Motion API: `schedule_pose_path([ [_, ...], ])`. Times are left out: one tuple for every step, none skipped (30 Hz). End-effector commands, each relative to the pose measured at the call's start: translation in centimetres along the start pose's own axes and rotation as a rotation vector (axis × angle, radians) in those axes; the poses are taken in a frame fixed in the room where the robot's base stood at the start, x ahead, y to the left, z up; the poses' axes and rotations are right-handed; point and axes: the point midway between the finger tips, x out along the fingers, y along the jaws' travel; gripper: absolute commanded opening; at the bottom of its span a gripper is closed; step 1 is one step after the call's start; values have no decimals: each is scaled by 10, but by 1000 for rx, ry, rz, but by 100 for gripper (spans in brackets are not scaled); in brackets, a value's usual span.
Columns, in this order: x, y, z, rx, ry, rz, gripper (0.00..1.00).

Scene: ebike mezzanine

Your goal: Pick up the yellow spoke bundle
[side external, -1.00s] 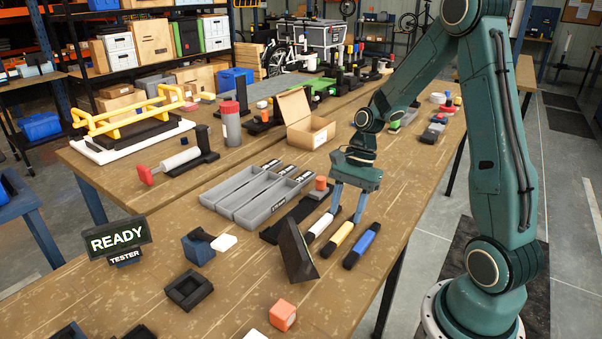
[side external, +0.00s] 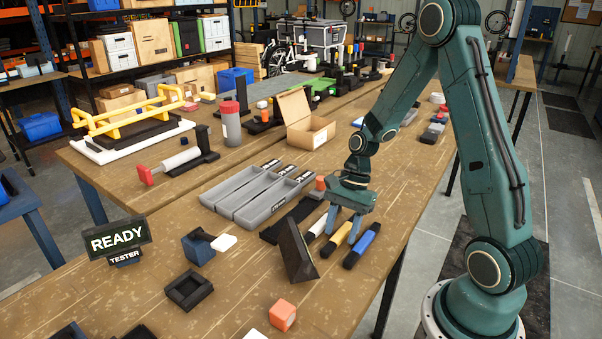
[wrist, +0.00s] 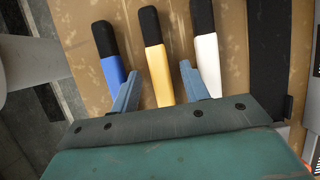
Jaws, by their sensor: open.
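The yellow spoke bundle (side external: 337,241) lies on the wooden bench, yellow along most of its length with a black end. It also shows in the wrist view (wrist: 158,70), between my fingers. A white bundle (side external: 316,228) lies on one side of it and a blue bundle (side external: 361,246) on the other. My gripper (side external: 345,226) is open and low over the three bundles, its fingers straddling the yellow one. In the wrist view my gripper (wrist: 158,85) has one finger by the blue bundle and the other by the white one. Whether the fingertips touch the bench is unclear.
A dark upright wedge (side external: 297,252) stands close to the white bundle. A grey three-channel tray (side external: 257,196) lies to the left, with a black strip (side external: 290,220) beside it. An orange cube (side external: 282,315) sits nearer the front. The bench edge is close on the right.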

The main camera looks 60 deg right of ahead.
Motion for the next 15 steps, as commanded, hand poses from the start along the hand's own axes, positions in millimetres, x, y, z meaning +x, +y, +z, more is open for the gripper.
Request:
schedule_pose_path([
  [0,0,0,0,0,0,45],
  [0,0,0,0,0,0,45],
  [0,0,0,0,0,0,45],
  [0,0,0,0,0,0,45],
  [0,0,0,0,0,0,45],
  [0,0,0,0,0,0,45],
  [0,0,0,0,0,0,45],
  [0,0,0,0,0,0,45],
  [0,0,0,0,0,0,45],
  [0,0,0,0,0,0,42],
  [0,0,0,0,0,0,36],
  [0,0,0,0,0,0,28],
  [-1,0,0,0,0,0,22],
  [-1,0,0,0,0,0,16],
  [-1,0,0,0,0,0,8],
])
